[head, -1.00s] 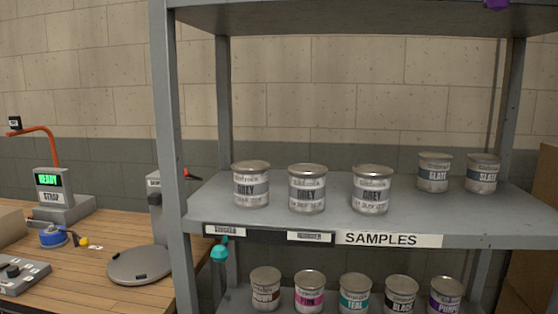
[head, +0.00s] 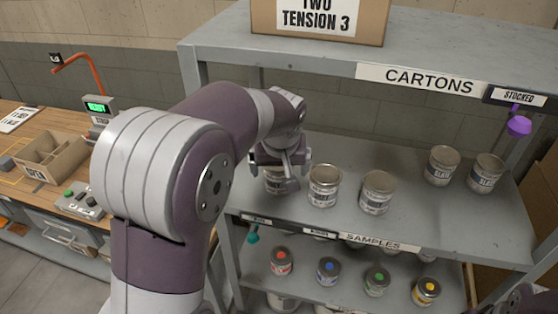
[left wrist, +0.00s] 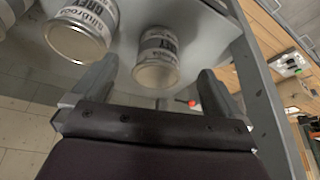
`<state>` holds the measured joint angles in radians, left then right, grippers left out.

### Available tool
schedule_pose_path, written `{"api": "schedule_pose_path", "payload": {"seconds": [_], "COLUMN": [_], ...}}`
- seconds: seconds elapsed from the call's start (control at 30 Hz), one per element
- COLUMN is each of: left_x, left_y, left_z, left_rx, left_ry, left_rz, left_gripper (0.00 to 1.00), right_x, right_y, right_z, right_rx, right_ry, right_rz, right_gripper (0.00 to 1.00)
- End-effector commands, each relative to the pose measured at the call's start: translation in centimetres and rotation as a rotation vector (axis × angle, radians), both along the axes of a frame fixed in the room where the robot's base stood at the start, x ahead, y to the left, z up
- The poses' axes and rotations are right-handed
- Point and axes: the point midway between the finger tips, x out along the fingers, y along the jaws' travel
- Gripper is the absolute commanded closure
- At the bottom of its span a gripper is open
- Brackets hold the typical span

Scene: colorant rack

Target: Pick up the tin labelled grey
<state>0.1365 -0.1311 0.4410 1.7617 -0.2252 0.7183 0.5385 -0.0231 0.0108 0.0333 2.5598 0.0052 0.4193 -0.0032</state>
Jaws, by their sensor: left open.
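Three silver tins with dark label bands stand in a row on the samples shelf (head: 350,222): a left tin (head: 274,186), a middle tin (head: 325,187) and a right tin (head: 377,192). The head view a second ago shows GREY on them. My left gripper (head: 287,178) is at the left tin and hides much of it. In the left wrist view, my open left gripper (left wrist: 155,82) has one finger on either side of this tin (left wrist: 157,62), which stands upright between or just beyond the fingertips; contact is unclear. A neighbouring tin (left wrist: 82,32) stands beside one finger.
Two slate tins (head: 443,166) (head: 487,173) stand further right. The cartons shelf (head: 220,50) hangs above, with a carton (head: 318,22) on it. A shelf post (left wrist: 262,100) is close beside one finger. Colour-dotted tins (head: 329,271) stand below.

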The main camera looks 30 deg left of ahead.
Motion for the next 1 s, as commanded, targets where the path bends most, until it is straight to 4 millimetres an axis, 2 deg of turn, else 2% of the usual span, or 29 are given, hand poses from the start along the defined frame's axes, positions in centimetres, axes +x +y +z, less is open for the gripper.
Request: {"api": "schedule_pose_path", "payload": {"seconds": [0.03, 0.27, 0.5, 0.6, 0.77, 0.93, 0.97, 1.0], "left_x": [0.9, 3.3, 4.7, 5.0, 5.0, 4.9, 4.9, 5.0], "left_y": [0.5, 2.0, 2.8, 2.9, 2.9, 2.8, 2.8, 2.9], "left_z": [0.6, 0.4, -3.9, -4.6, -4.7, -4.7, -4.7, -4.6], "left_rx": [0.0, 0.0, 0.0, -0.001, 0.0, 0.0, 0.0, 0.0], "left_ry": [0.004, 0.001, 0.002, -0.001, -0.001, -0.001, -0.001, -0.004], "left_rz": [0.001, -0.002, -0.003, -0.003, -0.003, -0.004, -0.004, -0.003], "left_gripper": [0.0, 0.0, 0.0, 0.0, 0.0, 0.52, 0.59, 0.59], "right_x": [0.0, 0.0, 0.0, 0.0, 0.0, 0.0, 0.0, 0.0], "right_y": [0.0, 0.0, 0.0, 0.0, 0.0, 0.0, 0.0, 0.0], "right_z": [1.3, 2.6, 4.0, 4.0, 3.9, 3.9, 3.9, 3.9], "right_rx": [0.0, 0.0, 0.0, 0.0, 0.0, 0.0, 0.0, 0.0], "right_ry": [0.0, 0.001, 0.0, 0.0, 0.0, 0.0, 0.0, 0.0], "right_rz": [0.0, 0.0, 0.0, 0.0, 0.0, 0.0, 0.0, 0.0], "right_gripper": [0.57, 0.57, 0.57, 0.57, 0.57, 0.57, 0.57, 0.57]}}
